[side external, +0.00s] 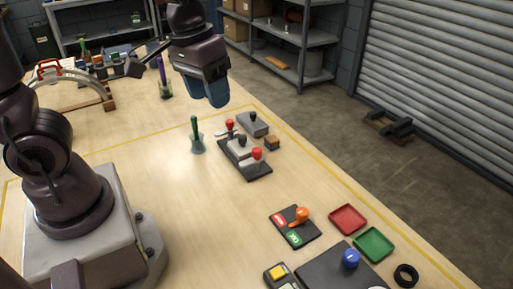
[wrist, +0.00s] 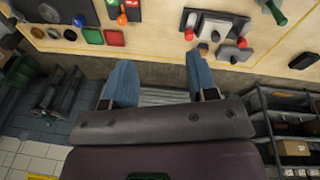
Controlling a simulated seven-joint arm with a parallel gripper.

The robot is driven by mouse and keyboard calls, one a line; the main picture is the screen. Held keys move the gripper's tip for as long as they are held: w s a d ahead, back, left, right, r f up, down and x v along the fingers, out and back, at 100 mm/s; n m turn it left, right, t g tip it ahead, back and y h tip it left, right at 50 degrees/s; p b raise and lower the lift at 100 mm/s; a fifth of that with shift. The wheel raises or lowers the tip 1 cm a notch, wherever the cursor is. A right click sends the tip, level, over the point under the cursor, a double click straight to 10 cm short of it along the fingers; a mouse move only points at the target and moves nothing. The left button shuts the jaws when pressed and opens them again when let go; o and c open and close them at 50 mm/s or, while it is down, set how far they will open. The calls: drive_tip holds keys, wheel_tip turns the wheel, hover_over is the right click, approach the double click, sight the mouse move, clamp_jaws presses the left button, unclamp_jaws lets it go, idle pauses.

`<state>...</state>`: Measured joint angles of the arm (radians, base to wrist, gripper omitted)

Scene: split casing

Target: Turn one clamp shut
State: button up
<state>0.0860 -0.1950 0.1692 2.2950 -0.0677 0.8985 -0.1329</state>
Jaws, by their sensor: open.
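The split casing (side external: 240,148) is a pale grey body on a dark base plate near the middle of the table in the side view. Two clamps with red knobs, one far (side external: 230,125) and one near (side external: 257,153), stand at its ends, with a black knob (side external: 241,141) between them. In the wrist view the casing (wrist: 214,24) is at the top, right of centre, with both red knobs showing. Whether either clamp is shut cannot be told. My gripper (side external: 208,104), with blue fingers, is open and empty, above the table beyond the casing, apart from it.
An orange-handled switch panel (side external: 294,227), a red tray (side external: 347,219) and a green tray (side external: 374,244) lie nearer the camera.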

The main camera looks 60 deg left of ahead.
sight(257, 149)
drive_tip(key=w+a+f+n+g, duration=0.1)
drive_tip(key=w+a+f+n, duration=0.35)
drive_tip(key=w+n, duration=0.3)
drive_tip(key=w+a+f+n+g, duration=0.1)
drive_tip(key=w+a+f+n, duration=0.2)
drive_tip(key=w+f+n, duration=0.35)
drive_tip(key=f+n, duration=0.1)
drive_tip(key=f, duration=0.3)
drive_tip(key=f+n, duration=0.1)
drive_tip(key=f, duration=0.6)
drive_tip(key=shift+d+f+n+y, duration=0.25)
drive_tip(key=shift+f+n+y, duration=0.15)
drive_tip(key=c, duration=0.9)
